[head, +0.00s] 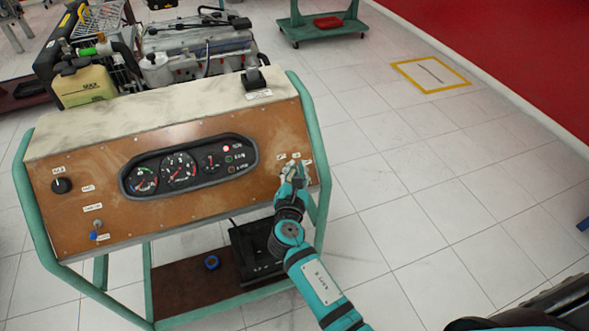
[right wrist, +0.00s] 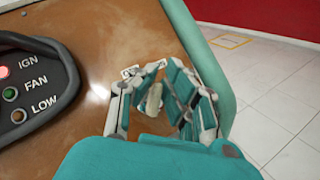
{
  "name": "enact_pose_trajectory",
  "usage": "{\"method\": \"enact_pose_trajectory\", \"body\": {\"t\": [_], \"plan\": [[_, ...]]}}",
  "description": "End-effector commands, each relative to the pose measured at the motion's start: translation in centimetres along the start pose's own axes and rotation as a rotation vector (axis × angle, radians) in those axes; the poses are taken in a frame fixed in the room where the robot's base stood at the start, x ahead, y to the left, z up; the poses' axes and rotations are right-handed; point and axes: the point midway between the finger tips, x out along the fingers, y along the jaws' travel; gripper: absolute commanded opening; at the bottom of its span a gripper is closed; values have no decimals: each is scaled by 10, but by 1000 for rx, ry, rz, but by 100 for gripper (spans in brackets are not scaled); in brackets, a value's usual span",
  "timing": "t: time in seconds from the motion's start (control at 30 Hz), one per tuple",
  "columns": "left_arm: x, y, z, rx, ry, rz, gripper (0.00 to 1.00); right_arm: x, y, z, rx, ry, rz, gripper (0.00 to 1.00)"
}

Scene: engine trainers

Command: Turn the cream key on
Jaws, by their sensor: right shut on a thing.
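The cream key (right wrist: 154,99) is at the right end of the brown instrument panel (head: 225,205). My right gripper (right wrist: 160,100) reaches the panel from the front, with its fingers around the key, and is shut on it. In the head view the right gripper (head: 294,171) covers most of the key. The small labels beside the key are partly hidden and too small to read. The IGN lamp (right wrist: 4,72) glows red, and it also shows lit in the head view (head: 226,148). My left gripper is not in view.
A gauge cluster (head: 180,168) sits mid-panel, with a black knob (head: 62,186) and a blue-tipped switch (head: 94,236) at left. Green frame tubes (head: 313,130) edge the panel close to my right gripper. An engine (head: 195,50) stands behind. Tiled floor (head: 420,200) is clear at right.

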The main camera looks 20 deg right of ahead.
Motion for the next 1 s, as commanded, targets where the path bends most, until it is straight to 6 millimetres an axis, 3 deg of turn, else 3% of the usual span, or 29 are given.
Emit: {"method": "enact_pose_trajectory", "body": {"t": [0.47, 0.5, 0.67, 1.0], "plan": [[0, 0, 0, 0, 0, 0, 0, 0, 1, -1, 14, 3, -6, 0], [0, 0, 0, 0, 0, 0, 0, 0, 1, -1, 14, 3, -6, 12], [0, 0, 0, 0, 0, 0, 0, 0, 1, 0, 13, 2, -7, 33], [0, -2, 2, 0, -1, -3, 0, -4, 0, -1, 11, 2, -9, 33]]}}
